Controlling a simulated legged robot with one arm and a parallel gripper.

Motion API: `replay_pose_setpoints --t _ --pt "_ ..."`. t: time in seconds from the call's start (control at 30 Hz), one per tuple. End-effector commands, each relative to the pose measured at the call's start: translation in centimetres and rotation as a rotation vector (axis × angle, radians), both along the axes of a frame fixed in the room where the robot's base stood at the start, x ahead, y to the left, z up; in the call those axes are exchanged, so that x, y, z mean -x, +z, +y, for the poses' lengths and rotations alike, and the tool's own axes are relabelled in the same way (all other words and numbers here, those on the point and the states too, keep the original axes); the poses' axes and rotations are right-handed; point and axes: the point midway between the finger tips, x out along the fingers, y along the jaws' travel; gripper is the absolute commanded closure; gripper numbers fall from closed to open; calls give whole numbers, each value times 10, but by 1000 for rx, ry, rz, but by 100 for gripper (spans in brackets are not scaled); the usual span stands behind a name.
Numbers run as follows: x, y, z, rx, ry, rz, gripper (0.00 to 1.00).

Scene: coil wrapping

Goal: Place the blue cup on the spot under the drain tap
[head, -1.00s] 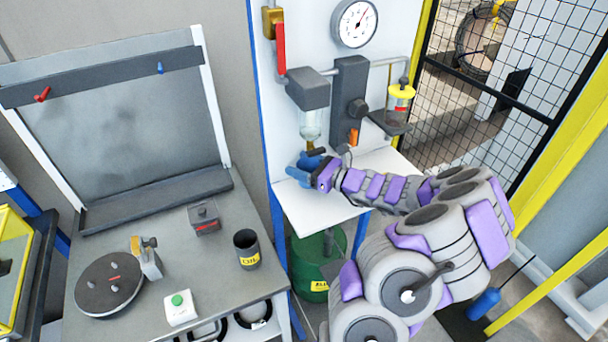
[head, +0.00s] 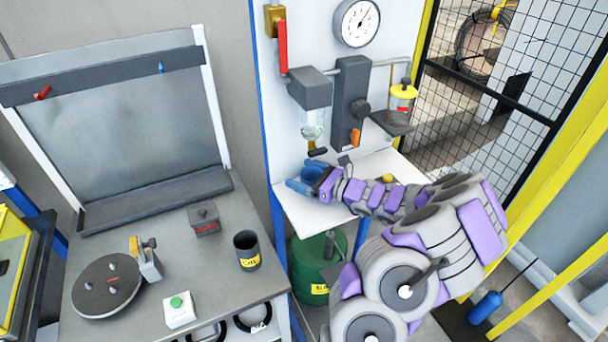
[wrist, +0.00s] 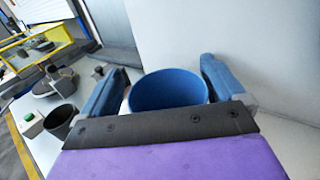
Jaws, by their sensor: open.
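The blue cup (wrist: 168,90) stands between the two blue fingers of my gripper (wrist: 163,75) in the wrist view, with its round opening facing up. The fingers are open on either side of it, and its lower part is hidden behind my gripper's dark edge. In the head view my gripper (head: 306,180) is low over the white shelf (head: 300,215); cup and fingers are hard to tell apart there. The drain tap (head: 317,151), with a black lever, hangs under the clear filter bowl (head: 312,125), just above and behind my gripper. The spot under it is hidden.
A black oil cup (head: 247,252) stands on the grey bench (head: 215,275) to the left. The panel carries a gauge (head: 357,22), a red lever (head: 282,48) and a yellow-topped lubricator (head: 402,98). A green drum (head: 312,262) stands below the shelf.

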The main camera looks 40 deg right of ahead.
Motion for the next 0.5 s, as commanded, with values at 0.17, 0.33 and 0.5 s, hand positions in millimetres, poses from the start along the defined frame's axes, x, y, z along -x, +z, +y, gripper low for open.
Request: replay_pose_setpoints --t 0.17,0.33,0.5 --pt "15 1 -7 0 -4 1 4" --pt "43 4 -16 -1 -5 0 4" --pt "72 7 -25 -1 -4 -2 4"
